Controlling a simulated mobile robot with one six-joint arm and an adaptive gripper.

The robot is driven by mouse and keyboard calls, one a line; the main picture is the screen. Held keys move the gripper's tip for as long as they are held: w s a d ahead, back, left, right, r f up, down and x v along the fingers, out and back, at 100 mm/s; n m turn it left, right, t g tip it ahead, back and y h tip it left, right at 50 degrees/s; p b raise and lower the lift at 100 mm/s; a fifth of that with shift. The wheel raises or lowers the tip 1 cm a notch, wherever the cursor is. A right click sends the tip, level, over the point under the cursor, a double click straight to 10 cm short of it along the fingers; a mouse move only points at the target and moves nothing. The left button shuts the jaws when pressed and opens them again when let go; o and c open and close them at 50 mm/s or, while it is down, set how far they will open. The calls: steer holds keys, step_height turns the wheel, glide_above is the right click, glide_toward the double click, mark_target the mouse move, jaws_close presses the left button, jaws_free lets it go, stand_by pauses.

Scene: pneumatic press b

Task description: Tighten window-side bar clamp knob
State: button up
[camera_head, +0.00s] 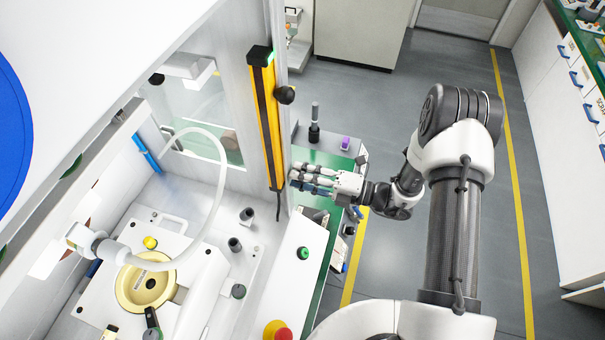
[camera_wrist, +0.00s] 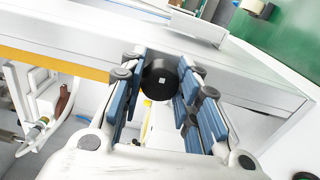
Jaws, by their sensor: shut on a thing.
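A yellow-and-black upright bar (camera_head: 265,120) stands on the machine's grey frame in the head view. One round black knob (camera_head: 285,95) sticks out from its upper part, clear of my gripper. My gripper (camera_head: 294,179) is at the bar's lower end, reaching in from the right. In the wrist view, my gripper (camera_wrist: 160,88) has its blue-padded fingers on both sides of another round black knob (camera_wrist: 160,78) with a small pale square at its centre. It is shut on this knob. In the head view the fingers hide this knob.
The white frame beam (camera_wrist: 250,85) lies close beyond the fingers. Below left is the press with a cream round fixture (camera_head: 146,287) and a pale hose (camera_head: 218,175). A green bench (camera_head: 325,160) with small parts is just behind my gripper. Open floor lies right.

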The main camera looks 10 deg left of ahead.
steer(key=shift+m, duration=0.5)
steer(key=o, duration=1.1)
steer(key=shift+d, duration=0.1)
steer(key=d, duration=0.4)
steer(key=s+d, duration=0.1)
steer(key=d, duration=0.7)
steer(key=shift+s, duration=0.35)
steer(key=shift+a, duration=0.1)
